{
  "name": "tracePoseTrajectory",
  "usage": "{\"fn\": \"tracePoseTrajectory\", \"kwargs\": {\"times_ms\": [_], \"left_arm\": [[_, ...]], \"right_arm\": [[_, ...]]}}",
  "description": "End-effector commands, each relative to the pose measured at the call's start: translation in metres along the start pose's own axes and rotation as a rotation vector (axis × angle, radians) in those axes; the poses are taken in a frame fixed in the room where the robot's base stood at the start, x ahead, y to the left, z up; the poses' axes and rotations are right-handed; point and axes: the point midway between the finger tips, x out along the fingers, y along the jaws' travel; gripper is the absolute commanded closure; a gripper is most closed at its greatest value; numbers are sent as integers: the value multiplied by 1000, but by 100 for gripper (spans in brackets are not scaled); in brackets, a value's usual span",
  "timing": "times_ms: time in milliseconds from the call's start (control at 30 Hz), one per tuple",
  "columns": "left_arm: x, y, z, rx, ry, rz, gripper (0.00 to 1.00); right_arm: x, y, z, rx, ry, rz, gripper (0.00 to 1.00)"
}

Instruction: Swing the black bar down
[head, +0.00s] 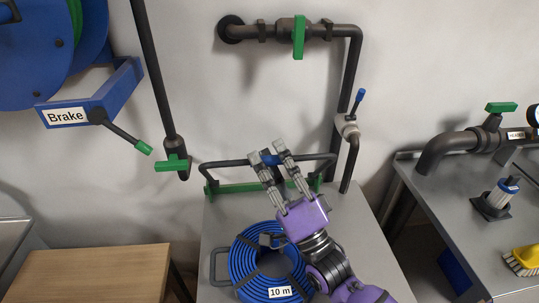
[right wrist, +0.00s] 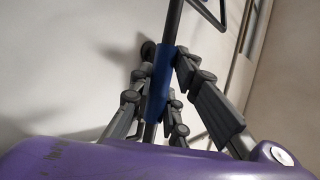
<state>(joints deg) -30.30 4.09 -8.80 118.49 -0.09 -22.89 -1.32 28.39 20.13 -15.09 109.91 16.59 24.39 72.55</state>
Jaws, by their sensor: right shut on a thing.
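The black bar (head: 229,163) is a wide U-shaped handle with a blue grip sleeve at its middle. Its two bent ends meet a green bracket (head: 240,187) at the back of the grey table. The bar stands above the bracket. My right gripper (head: 269,152) has its fingers around the blue sleeve and is shut on it. In the right wrist view the blue sleeve (right wrist: 160,84) sits between the fingers, which hide part of it. My left gripper is not in view.
A blue hose coil (head: 240,262) labelled "10 m" lies on the table below my right arm. Dark pipes with a green-handled valve (head: 299,38) and a blue-tipped lever (head: 360,97) run on the wall. A blue "Brake" box (head: 105,92) is at left.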

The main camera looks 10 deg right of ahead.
Motion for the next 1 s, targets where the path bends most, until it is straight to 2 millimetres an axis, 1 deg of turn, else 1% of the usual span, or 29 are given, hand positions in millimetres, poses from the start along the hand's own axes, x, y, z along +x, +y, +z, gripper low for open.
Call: {"fn": "tracePoseTrajectory", "kwargs": {"times_ms": [267,300,433,667,767,867,1000], "left_arm": [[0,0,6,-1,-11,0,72],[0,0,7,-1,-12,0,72],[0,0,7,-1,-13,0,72],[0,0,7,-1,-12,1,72],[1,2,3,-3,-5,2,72],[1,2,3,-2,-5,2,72],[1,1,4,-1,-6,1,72]], "right_arm": [[-1,1,0,-4,-1,3,100],[-1,1,0,-4,-1,3,82],[0,1,0,-3,0,3,65],[0,1,0,-1,0,2,64],[-2,1,0,-1,-1,3,64],[-11,2,0,0,-1,5,64],[-35,2,0,-1,-2,6,64]]}}
